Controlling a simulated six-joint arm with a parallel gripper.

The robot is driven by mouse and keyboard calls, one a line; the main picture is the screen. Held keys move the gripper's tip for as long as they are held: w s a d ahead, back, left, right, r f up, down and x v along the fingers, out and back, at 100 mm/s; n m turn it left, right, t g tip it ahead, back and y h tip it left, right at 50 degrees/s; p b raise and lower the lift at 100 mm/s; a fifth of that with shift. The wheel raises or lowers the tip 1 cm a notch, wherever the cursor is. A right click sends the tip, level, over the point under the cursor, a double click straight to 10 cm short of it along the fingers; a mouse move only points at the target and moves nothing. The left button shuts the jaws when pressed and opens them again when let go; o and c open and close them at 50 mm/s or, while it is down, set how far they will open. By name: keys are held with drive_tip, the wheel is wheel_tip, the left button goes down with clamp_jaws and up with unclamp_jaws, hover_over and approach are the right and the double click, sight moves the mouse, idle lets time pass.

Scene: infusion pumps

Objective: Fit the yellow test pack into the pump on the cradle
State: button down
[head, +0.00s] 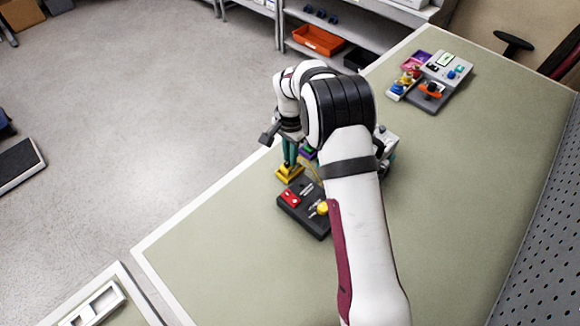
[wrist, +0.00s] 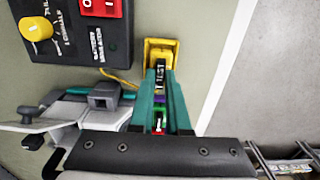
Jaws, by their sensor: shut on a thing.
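The yellow test pack (wrist: 160,52), with a dark label reading TEST, is between the fingertips of my gripper (wrist: 159,82), which is shut on it. In the head view the pack (head: 289,173) shows below the teal fingers of my gripper (head: 291,160), close to the bench's left edge. A thin yellow lead runs from it toward the black battery simulator (wrist: 70,50). A grey device (wrist: 72,112), possibly the pump on its cradle, is left of the fingers in the wrist view. In the head view my arm hides most of it.
The battery simulator (head: 304,210), with red switch and yellow knob, stands beside the pack. Small purple and green parts (head: 307,152) show near the fingers; I cannot tell what they are. A grey unit with coloured packs (head: 440,75) is at the far end.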

drive_tip(key=shift+r, duration=2.35)
drive_tip(key=shift+s+d+r, duration=0.1)
drive_tip(key=shift+r, duration=0.15)
drive_tip(key=s+d+r+n, duration=0.4)
drive_tip(key=s+d+r, duration=0.15)
drive_tip(key=r, duration=0.25)
drive_tip(key=s+d+r+n, duration=0.35)
drive_tip(key=s+r, duration=0.25)
drive_tip(key=r, duration=0.2)
drive_tip(key=shift+w+d+f+m, duration=1.25)
drive_tip(key=shift+w+d+f, duration=0.3)
drive_tip(key=shift+f, duration=1.4)
drive_tip(key=shift+w+d+f+m, duration=1.25)
drive_tip(key=shift+w+d+f, duration=0.25)
drive_tip(key=shift+f, duration=1.45)
drive_tip(key=shift+w+d+f+m, duration=1.35)
drive_tip(key=shift+w+f, duration=0.25)
drive_tip(key=shift+f, duration=1.35)
drive_tip(key=shift+f, duration=1.05)
